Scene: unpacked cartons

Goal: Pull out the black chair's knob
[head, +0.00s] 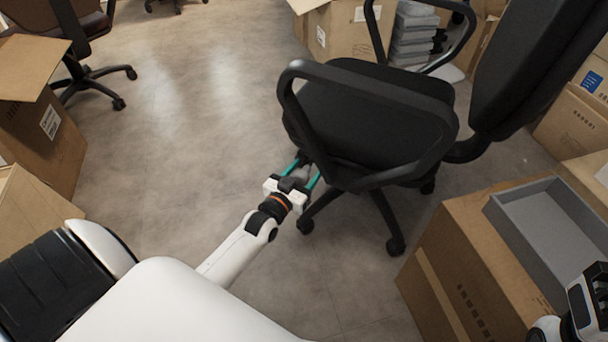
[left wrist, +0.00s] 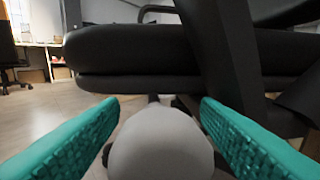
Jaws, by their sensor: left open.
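The black chair (head: 375,115) stands right of centre in the head view, its seat and looped armrests facing me. My left gripper (head: 307,171) is under the near left edge of the seat, its teal fingers spread. I cannot tell whether either finger touches the knob.
A carton (head: 480,265) with a grey open tray (head: 550,230) stands right of the chair. Other cartons (head: 40,120) stand at the left, near a brown chair (head: 75,40). More boxes stand behind the black chair. The floor (head: 190,130) at centre left is clear.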

